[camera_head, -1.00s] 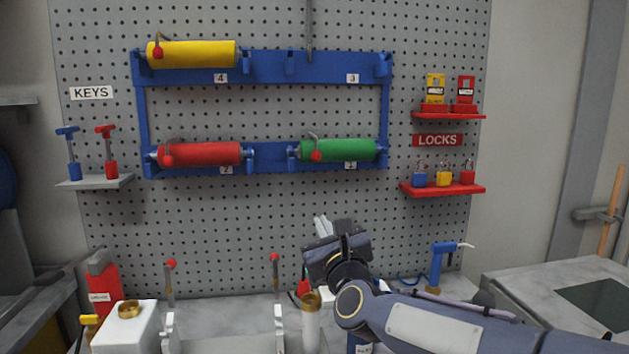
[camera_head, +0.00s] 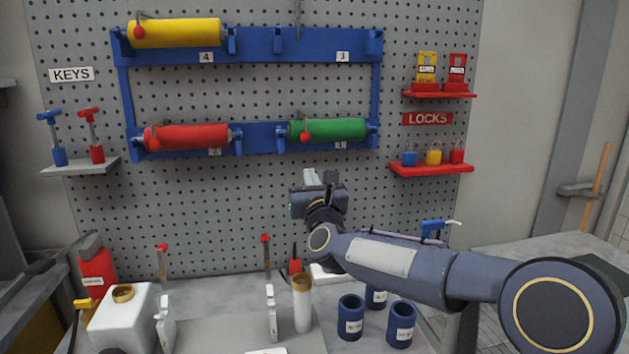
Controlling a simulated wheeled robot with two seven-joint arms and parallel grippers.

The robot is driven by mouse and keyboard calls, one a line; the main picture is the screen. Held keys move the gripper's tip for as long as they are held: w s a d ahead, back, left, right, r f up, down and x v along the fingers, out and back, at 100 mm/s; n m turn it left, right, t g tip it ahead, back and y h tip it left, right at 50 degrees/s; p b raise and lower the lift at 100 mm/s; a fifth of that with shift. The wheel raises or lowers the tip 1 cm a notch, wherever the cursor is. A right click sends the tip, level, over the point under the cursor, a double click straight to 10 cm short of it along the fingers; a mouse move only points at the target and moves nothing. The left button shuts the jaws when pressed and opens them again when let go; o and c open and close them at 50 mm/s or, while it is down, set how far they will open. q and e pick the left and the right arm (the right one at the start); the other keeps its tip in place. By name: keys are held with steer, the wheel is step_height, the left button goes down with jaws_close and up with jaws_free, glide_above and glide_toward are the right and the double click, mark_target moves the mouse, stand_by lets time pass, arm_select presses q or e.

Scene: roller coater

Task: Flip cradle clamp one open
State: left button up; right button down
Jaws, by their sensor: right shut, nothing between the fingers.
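A blue wall rack (camera_head: 255,133) holds rollers on a grey pegboard. The green roller (camera_head: 338,130) lies in the lower right cradle, above a small label that seems to read 1. A clamp with a red ball knob (camera_head: 305,137) lies across the left part of this roller and looks closed. My right gripper (camera_head: 320,179) points up in front of the pegboard. It shows a little below the green roller, apart from the clamp. Its fingers are shut and empty. My left gripper is not in view.
A red roller (camera_head: 190,137) and a yellow roller (camera_head: 175,33) sit in other cradles; cradle 3 is empty. Shelves with keys (camera_head: 80,167) and locks (camera_head: 432,168) flank the rack. Below stand a white jug (camera_head: 118,325), a pale cylinder (camera_head: 302,308) and blue cups (camera_head: 351,317).

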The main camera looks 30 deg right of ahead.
steer(key=r+p, duration=0.1)
steer(key=w+r+p, duration=0.1)
steer(key=r, duration=0.1)
steer(key=w+r+p, duration=0.1)
steer(key=shift+w+d+r, duration=0.25)
steer(key=shift+d+r, duration=0.1)
